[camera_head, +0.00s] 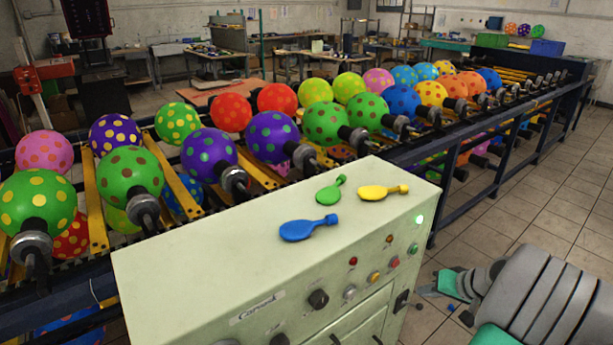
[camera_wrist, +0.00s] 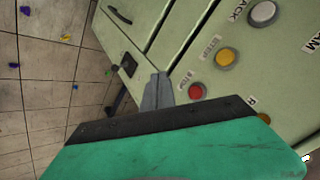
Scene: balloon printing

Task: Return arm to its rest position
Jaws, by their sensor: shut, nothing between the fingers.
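My arm reaches in from the lower right of the head view, with its grey links folded low beside the green control cabinet (camera_head: 230,265). My gripper (camera_head: 428,291) is to the right of the cabinet's front face, above the tiled floor, and looks empty. In the wrist view its grey fingertips (camera_wrist: 157,91) are together, with nothing between them. They appear just left of the red button (camera_wrist: 196,91) in that picture. I cannot tell the exact gap to the panel.
A blue balloon (camera_head: 308,228), a green balloon (camera_head: 330,189) and a yellow balloon (camera_head: 384,192) lie flat on the cabinet top. Behind it runs a conveyor rack (camera_head: 400,152) of inflated dotted balloons. Tiled floor (camera_head: 540,220) is open at right, with small scraps near the gripper.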

